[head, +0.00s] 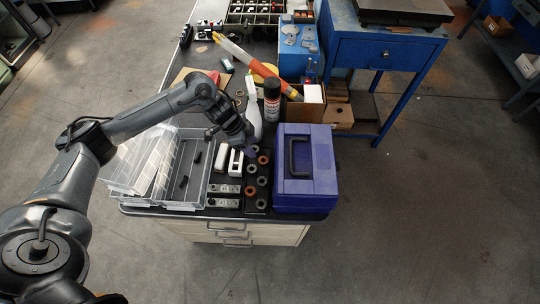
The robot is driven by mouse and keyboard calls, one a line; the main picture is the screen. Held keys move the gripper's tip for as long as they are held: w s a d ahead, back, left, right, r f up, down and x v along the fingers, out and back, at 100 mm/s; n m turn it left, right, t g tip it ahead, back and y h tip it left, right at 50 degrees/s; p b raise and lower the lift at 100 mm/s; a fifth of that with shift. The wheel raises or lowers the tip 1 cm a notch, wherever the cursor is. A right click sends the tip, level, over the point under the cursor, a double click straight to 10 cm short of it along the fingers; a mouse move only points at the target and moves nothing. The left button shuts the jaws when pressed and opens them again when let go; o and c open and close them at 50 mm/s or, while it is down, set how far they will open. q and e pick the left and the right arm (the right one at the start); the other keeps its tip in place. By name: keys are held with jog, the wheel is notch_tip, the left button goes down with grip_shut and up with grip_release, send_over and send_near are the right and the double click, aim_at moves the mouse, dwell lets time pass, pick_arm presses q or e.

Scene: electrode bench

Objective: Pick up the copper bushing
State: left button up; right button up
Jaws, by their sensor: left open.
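Several small bushings stand in a dark strip on the bench, left of the blue-purple case. Two look reddish-copper: one bushing (263,160) near the back of the group and another (250,190) nearer the front. They are too small to tell which is the copper one for certain. Grey bushings (262,181) sit among them. My left gripper (250,148) is open, pointing down just behind the back of the group. It hides part of the bench there, and the gap between its fingers shows poorly. My right gripper is out of view.
The blue-purple case (305,185) stands close on the right of the bushings. A clear compartment box (187,203) with its lid open lies on the left. A white bottle (253,108) and a black spray can (272,98) stand behind.

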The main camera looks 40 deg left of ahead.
aim_at(261, 158)
pick_arm(q)
jog(key=x, duration=0.2)
jog(key=s+x, duration=0.1)
jog(key=shift+w+d+f+b, duration=0.2)
jog(key=shift+d+f+b, duration=0.1)
jog(key=shift+f, duration=0.15)
jog(key=shift+w+f, duration=0.3)
jog(key=shift+f, duration=0.25)
jog(key=shift+b+x, duration=0.65)
jog(key=shift+x, duration=1.75)
jog(key=shift+a, duration=0.15)
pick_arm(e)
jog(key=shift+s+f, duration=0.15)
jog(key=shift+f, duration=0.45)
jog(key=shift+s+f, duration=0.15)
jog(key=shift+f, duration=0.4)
pick_arm(q)
jog(key=c, duration=0.8)
